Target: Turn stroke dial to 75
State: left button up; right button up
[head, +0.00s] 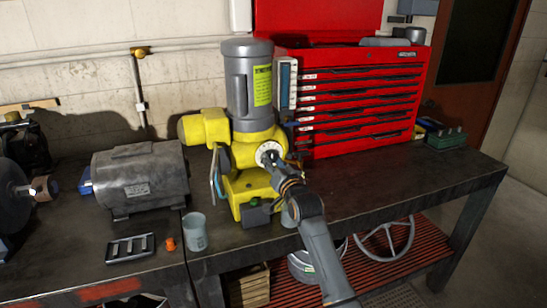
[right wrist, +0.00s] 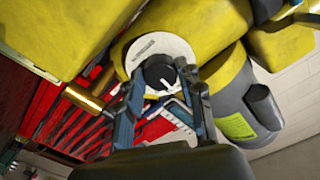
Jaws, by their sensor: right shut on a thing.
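The yellow pump with a grey motor on top (head: 248,95) stands on the dark bench. Its stroke dial (head: 266,152) shows as a pale round plate on the side facing me, partly covered by my right gripper (head: 277,162). In the right wrist view the dial's black knob (right wrist: 158,72) carries a white pointer line, and a pale scale plate (right wrist: 158,45) surrounds it. The scale's figures are too small to read. My right gripper (right wrist: 159,78) has one finger on each side of the knob and is shut on it. My left gripper is not in view.
A red tool chest (head: 360,95) stands behind the pump on the right. A grey motor (head: 140,180) lies to the left. A cup (head: 195,232), an orange piece (head: 170,244) and a small tray (head: 130,248) sit near the front edge.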

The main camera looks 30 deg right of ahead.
jog(key=shift+r+m+p, duration=0.15)
jog(key=shift+m+p, duration=1.1)
jog(key=shift+m, duration=0.95)
jog(key=o, duration=1.2)
jog(key=shift+s+a+f, duration=0.1)
jog(key=shift+s+f, duration=0.1)
jog(key=shift+s, duration=0.15)
jog(key=v, duration=1.1)
jog(key=shift+s, duration=0.15)
